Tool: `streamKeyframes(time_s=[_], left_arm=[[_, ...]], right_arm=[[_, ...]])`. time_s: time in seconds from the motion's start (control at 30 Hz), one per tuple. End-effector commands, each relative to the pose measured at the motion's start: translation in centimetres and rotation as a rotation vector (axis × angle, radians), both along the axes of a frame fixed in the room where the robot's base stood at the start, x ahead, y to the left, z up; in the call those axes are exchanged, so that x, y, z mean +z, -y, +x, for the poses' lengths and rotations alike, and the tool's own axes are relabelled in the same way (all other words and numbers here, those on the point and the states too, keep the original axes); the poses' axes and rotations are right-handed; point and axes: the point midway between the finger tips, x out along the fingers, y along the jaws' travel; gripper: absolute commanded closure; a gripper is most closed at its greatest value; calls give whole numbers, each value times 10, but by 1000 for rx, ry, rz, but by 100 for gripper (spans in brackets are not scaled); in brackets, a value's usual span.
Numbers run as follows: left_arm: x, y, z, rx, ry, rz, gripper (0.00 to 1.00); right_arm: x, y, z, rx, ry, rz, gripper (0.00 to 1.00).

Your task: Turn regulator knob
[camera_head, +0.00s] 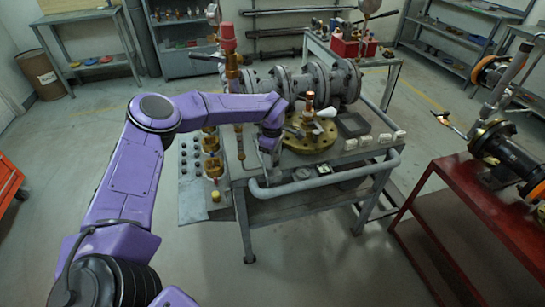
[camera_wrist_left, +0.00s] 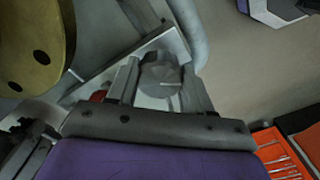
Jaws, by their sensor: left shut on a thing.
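The regulator knob (camera_wrist_left: 160,78) is a round grey knob with a pale line on its face, on a grey plate. My left gripper (camera_wrist_left: 160,92) has one finger on each side of it and is shut on it. In the head view my left gripper (camera_head: 268,158) points down at the front left part of the grey workbench (camera_head: 325,171); the knob is not clearly visible there. My right gripper is not in view.
A brass flange (camera_head: 310,141) stands on the bench beside my gripper, with a large grey pipe valve (camera_head: 305,82) behind. A grey tube rail (camera_head: 325,180) runs along the bench front. A red table (camera_head: 470,200) stands to the right.

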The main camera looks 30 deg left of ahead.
Motion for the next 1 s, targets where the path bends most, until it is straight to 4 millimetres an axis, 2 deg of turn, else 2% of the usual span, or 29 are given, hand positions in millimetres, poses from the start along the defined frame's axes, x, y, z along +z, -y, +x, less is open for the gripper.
streamKeyframes(time_s=[0.57, 0.6, 0.67, 1.0], left_arm=[[0, 0, 0, -33, 0, 1, 80], [0, 0, 0, -33, 0, 1, 43], [0, 0, 0, -33, 0, 1, 24], [4, 0, 0, -32, 1, 0, 24]], right_arm=[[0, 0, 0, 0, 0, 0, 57], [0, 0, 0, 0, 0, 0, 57], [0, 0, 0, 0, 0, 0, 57], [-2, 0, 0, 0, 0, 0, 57]])
